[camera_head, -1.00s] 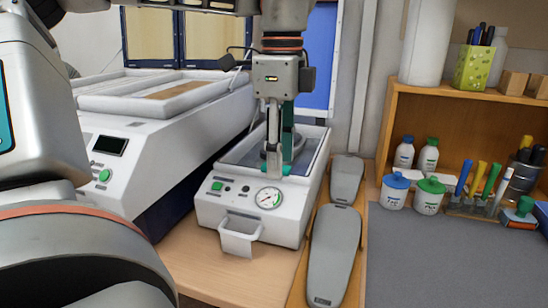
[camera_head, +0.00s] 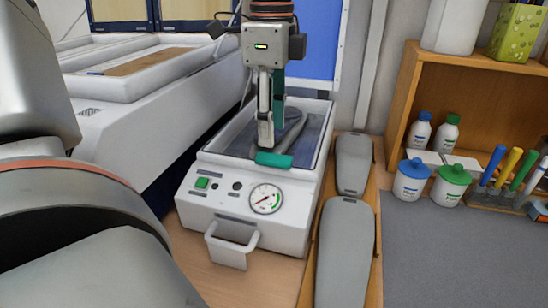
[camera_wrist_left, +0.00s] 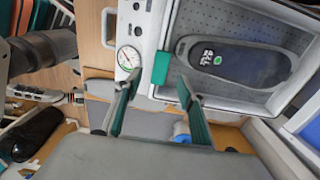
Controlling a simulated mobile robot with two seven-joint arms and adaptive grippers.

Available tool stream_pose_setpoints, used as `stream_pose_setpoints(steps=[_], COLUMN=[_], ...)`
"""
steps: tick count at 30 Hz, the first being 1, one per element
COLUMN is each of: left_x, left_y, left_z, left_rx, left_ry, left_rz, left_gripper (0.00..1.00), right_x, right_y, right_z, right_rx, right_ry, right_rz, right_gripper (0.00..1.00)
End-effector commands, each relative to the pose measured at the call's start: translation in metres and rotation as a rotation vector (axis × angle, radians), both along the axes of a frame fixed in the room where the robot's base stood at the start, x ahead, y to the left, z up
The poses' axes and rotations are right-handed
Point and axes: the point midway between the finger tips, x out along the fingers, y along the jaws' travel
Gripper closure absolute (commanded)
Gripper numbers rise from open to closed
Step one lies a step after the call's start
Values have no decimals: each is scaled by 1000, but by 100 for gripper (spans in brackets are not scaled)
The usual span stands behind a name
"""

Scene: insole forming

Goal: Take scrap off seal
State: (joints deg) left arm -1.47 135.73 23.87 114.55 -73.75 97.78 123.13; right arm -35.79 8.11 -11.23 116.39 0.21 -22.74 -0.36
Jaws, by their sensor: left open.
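A small teal scrap (camera_head: 275,159) lies across the front rim, where the seal would be, of the white vacuum press (camera_head: 240,185). It also shows in the left wrist view (camera_wrist_left: 161,68) at the press edge, beside the toe or heel end of a dark insole form (camera_wrist_left: 245,62). My left gripper (camera_head: 267,140) points down over the front of the press, just above the scrap. In the wrist view its two fingers (camera_wrist_left: 157,84) are apart with nothing between them, and the scrap lies beyond their tips. The seal itself cannot be made out. My right gripper is out of view.
The press has a gauge (camera_head: 266,198) and a front handle (camera_head: 231,244). Two grey insoles (camera_head: 343,250) lie on a wooden strip to its right. A larger white machine (camera_head: 130,125) stands left. A shelf with bottles (camera_head: 412,180) and the grey mat (camera_head: 450,250) are right.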

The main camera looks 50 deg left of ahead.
Motion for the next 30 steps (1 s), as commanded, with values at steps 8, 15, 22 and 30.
stream_pose_setpoints(steps=[8, 15, 22, 30], left_x=[2, 2, 2, 2], left_y=[-3, -3, -3, -3], left_z=[-36, -56, -56, -56], left_rx=[-3, -1, 0, 0], left_ry=[3, 2, 1, 1], left_rz=[-3, -2, -1, -1], left_gripper=[60, 60, 65, 86], right_x=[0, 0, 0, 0], right_y=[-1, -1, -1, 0], right_z=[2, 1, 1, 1], right_rx=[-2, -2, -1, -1], right_ry=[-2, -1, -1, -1], right_rz=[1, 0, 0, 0], right_gripper=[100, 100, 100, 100])
